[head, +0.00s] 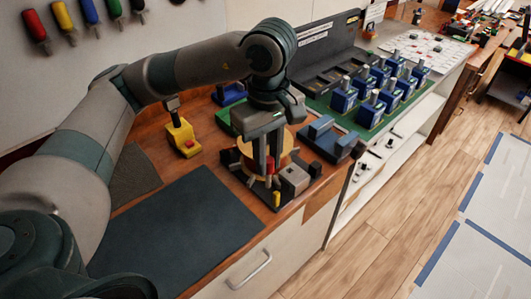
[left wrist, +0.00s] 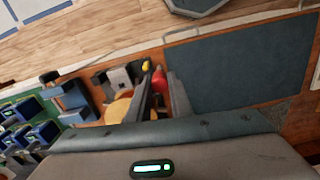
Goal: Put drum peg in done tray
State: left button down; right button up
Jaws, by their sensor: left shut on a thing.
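My left gripper (head: 268,172) points down over a small dark fixture with a round, yellow-orange drum (head: 288,158) at the front of the wooden bench. In the left wrist view its two fingers (left wrist: 162,90) are close together, shut on a small red-ended piece (left wrist: 158,78), which I take for the drum peg. The fingers hide most of that piece, and I cannot tell whether it is clear of the drum. The drum also shows beside the fingers in the left wrist view (left wrist: 118,108). I cannot tell which tray is the done tray. My right gripper is not in view.
A blue-grey block holder (head: 328,138) stands just right of the drum. Blue breakers (head: 372,108) stand in rows on a green board. A dark mat (head: 180,230) lies bare at the left.

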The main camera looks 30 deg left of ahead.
pick_arm(q)
notch_tip(320, 180, down, 2)
jog(key=shift+s+d+f+m, duration=0.1)
jog(key=shift+s+d+m, duration=0.05)
jog(key=shift+m, duration=1.05)
notch_tip(320, 180, down, 8)
jog(key=m+b, duration=0.1)
jog(key=m, duration=0.9)
jog(key=shift+d, duration=0.45)
